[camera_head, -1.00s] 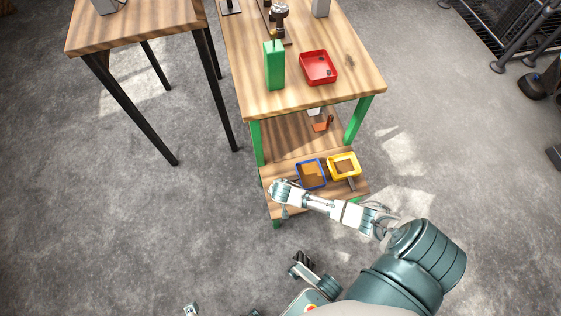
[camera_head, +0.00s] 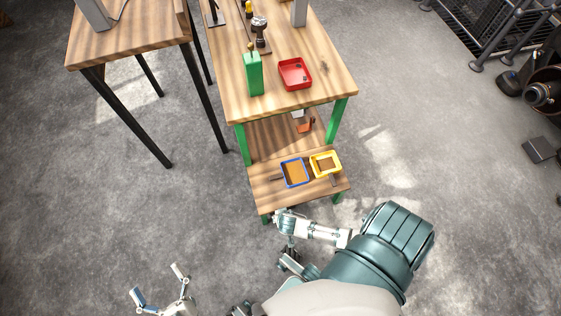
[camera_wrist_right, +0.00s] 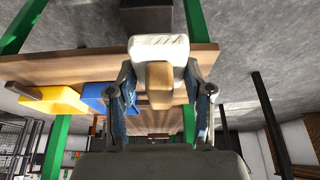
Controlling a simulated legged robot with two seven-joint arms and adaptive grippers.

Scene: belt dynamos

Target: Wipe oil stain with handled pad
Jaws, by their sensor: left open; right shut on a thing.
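In the right wrist view, the handled pad has a white pad (camera_wrist_right: 158,47) and a tan wooden handle (camera_wrist_right: 160,90). My right gripper (camera_wrist_right: 160,74) is shut on the handle. In the head view my right wrist is just in front of the low shelf, and the pad cannot be made out there. My left gripper (camera_head: 158,282) is open and empty over the floor at the lower left.
A red tray (camera_head: 281,77), a green can (camera_head: 253,76) and other items stand on the table. A blue tray (camera_head: 284,174) and a yellow tray (camera_head: 313,166) sit on the low shelf. Another table (camera_head: 125,45) stands at left. The floor in front is clear.

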